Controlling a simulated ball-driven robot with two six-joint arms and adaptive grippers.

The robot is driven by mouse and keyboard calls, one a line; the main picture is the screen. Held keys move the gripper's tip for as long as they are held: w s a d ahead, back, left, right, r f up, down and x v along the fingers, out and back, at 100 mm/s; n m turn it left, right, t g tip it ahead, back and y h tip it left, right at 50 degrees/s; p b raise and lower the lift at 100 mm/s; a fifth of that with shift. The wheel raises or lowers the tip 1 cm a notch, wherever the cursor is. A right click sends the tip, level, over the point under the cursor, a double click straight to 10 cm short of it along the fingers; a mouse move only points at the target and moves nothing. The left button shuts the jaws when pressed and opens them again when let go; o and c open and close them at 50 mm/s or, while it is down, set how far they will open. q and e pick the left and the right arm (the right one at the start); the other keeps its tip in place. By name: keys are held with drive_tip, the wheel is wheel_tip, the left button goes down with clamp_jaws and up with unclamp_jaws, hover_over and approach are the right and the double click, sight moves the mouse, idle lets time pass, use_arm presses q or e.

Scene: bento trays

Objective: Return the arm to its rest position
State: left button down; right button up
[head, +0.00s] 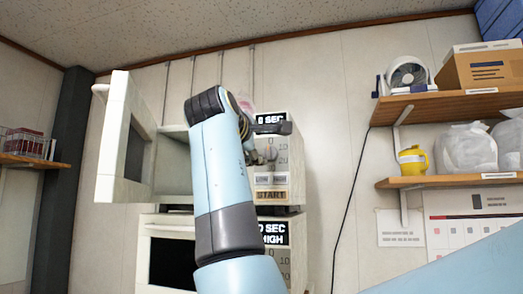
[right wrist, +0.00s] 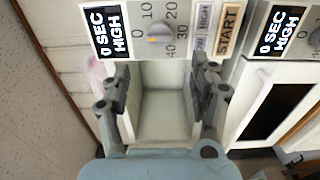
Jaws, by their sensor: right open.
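My right arm crosses the middle of the head view, in front of a white upper microwave (head: 176,190) whose door (head: 112,160) stands open to the left. My right gripper (head: 266,143) is partly hidden by the arm, in front of the microwave's control panel. In the right wrist view its fingers (right wrist: 162,90) are spread apart with nothing held between them. The microwave's pale, empty-looking cavity (right wrist: 165,108) shows between and beyond them. Its panel (right wrist: 160,30) reads 0 SEC HIGH. My left gripper is not in view.
A second microwave (head: 275,262) with a dark window sits directly below. At right, shelves (head: 440,104) hold a fan (head: 407,74), a cardboard box (head: 482,68), a yellow container (head: 412,160) and plastic bags (head: 467,148). A pinkish thing (head: 245,103) is partly hidden behind the arm. Open wall lies between microwave and shelves.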

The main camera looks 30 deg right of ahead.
drive_tip(key=shift+v, duration=1.2)
